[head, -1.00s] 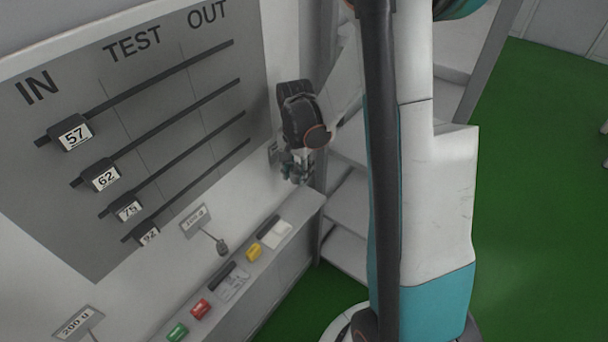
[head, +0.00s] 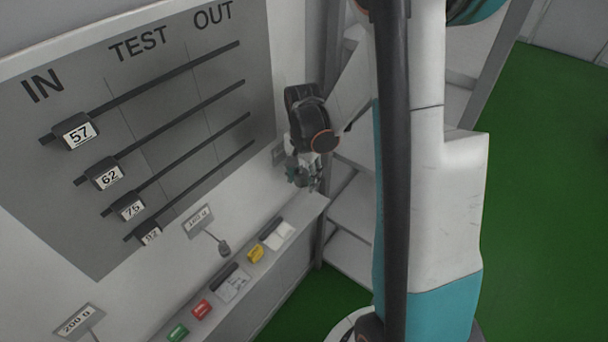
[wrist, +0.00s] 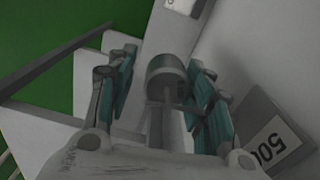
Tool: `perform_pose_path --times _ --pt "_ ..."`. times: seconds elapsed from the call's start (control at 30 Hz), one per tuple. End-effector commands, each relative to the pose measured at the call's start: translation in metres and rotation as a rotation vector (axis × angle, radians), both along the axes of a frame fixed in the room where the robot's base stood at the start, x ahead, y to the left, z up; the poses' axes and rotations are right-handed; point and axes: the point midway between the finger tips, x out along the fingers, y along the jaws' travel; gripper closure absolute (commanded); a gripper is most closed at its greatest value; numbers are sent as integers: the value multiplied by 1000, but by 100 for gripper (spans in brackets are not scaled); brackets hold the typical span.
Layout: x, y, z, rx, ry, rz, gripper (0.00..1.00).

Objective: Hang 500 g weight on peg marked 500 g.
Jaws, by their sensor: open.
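My gripper (head: 304,178) is beside the wall, above the far end of the ledge, pointing down. In the wrist view its two teal-lined fingers (wrist: 165,92) are apart. A grey cylindrical weight (wrist: 167,76) lies between them, with visible gaps on both sides. A thin rod (wrist: 183,107) crosses near the weight's stem from the wall side; I cannot tell how the stem sits on it. A sign reading "500" (wrist: 273,142) is at the lower right of the wrist view. In the head view this sign (head: 278,154) is mostly hidden by my gripper.
The "200 g" sign (head: 78,322) is nearer. Yellow (head: 255,254), red (head: 202,309) and green (head: 178,332) items lie on the ledge (head: 300,230). Steps (head: 350,215) stand right of my gripper.

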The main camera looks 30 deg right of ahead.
Motion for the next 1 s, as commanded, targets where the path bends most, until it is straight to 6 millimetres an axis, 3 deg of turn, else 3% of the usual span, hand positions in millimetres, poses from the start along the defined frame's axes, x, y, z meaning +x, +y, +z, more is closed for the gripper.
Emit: perform_pose_path --times 0.03,0.37,0.8,1.0 --pt "0 7 1 11 0 11 42" --pt "1 6 13 11 -1 11 42" --pt "1 -1 96 8 2 4 42" --pt "2 -4 115 7 2 2 42"
